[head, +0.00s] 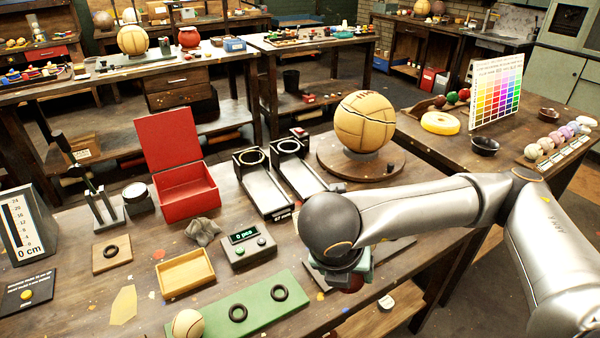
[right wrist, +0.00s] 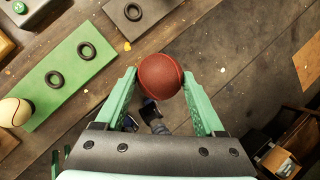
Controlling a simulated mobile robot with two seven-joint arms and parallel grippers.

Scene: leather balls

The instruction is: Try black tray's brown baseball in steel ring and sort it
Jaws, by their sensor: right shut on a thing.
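My right gripper (right wrist: 160,88) is shut on a brown-red ball (right wrist: 161,76), held between its green fingertips. In the head view the ball (head: 346,285) shows only partly below my wrist. The black tray (head: 400,246) lies beneath, mostly hidden by my arm; in the right wrist view the tray (right wrist: 143,28) shows an empty black holder ring. Two ring gauges, the left ring (head: 250,157) and the right ring (head: 290,147), stand at the back, each with a sloping chute; I cannot tell which is steel. My left gripper is not in view.
A green tray (head: 262,318) holds a cream ball (head: 188,323) and two black rings. An open red box (head: 187,195), a wooden tray (head: 186,273) and a counter (head: 247,245) stand left of my gripper. A large tan ball (head: 364,122) sits on a round board behind.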

